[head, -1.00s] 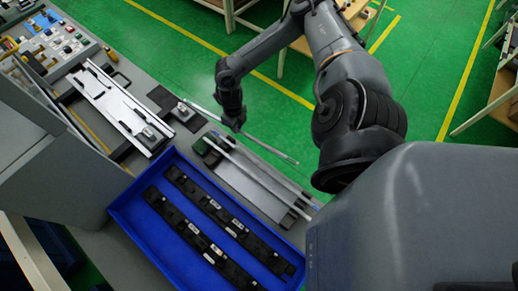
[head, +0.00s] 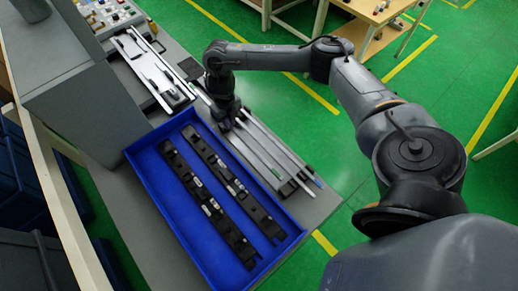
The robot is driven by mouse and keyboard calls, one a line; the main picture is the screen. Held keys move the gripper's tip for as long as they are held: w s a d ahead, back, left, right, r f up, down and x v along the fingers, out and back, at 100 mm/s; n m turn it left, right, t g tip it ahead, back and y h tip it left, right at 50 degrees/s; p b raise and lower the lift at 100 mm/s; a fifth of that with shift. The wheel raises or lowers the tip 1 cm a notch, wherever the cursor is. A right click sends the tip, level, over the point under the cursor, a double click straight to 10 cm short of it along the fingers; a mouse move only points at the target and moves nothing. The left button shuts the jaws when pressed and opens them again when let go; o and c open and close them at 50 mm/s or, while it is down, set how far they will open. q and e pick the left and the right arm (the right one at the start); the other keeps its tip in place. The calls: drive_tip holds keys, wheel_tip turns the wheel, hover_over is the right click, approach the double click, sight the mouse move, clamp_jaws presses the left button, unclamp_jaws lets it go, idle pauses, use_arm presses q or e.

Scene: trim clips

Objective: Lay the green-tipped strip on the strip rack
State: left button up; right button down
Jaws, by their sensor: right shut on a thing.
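My right gripper (head: 228,123) is shut on a thin pale strip (head: 257,151) at the left side of the strip rack. The strip runs diagonally past both sides of the gripper, and its lower-right end looks greenish. The strip rack (head: 289,186) is a grey plate with dark end pieces, lying on the grey bench beside the blue tray. The held strip is over or on the rack; I cannot tell whether it touches. Other thin strips (head: 280,150) lie along the rack to the right of it. The fingers hide part of the held strip. My left gripper is out of view.
A blue tray (head: 150,190) holding two long black parts is left of the rack. A light fixture (head: 150,72) with strips lies at the upper left, near a control panel (head: 108,16). Green floor lies beyond the bench edge.

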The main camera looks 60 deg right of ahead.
drive_tip(key=shift+s+a+f+b, duration=0.3)
drive_tip(key=shift+s+f+b, duration=0.3)
drive_tip(key=shift+s+f, duration=1.15)
drive_tip(key=shift+s+a+f+b, duration=0.3)
drive_tip(key=shift+s+f+b, duration=0.35)
drive_tip(key=shift+s+f, duration=1.05)
drive_tip(key=shift+s+a+f+b, duration=0.3)
drive_tip(key=shift+s+f+b, duration=0.3)
drive_tip(key=shift+s+f, duration=1.15)
drive_tip(key=shift+s, duration=0.1)
drive_tip(key=shift+f, duration=0.2)
drive_tip(key=c, duration=1.1)
unclamp_jaws()
drive_tip(key=shift+r, duration=0.1)
drive_tip(key=shift+c, duration=0.2)
drive_tip(key=shift+r, duration=0.1)
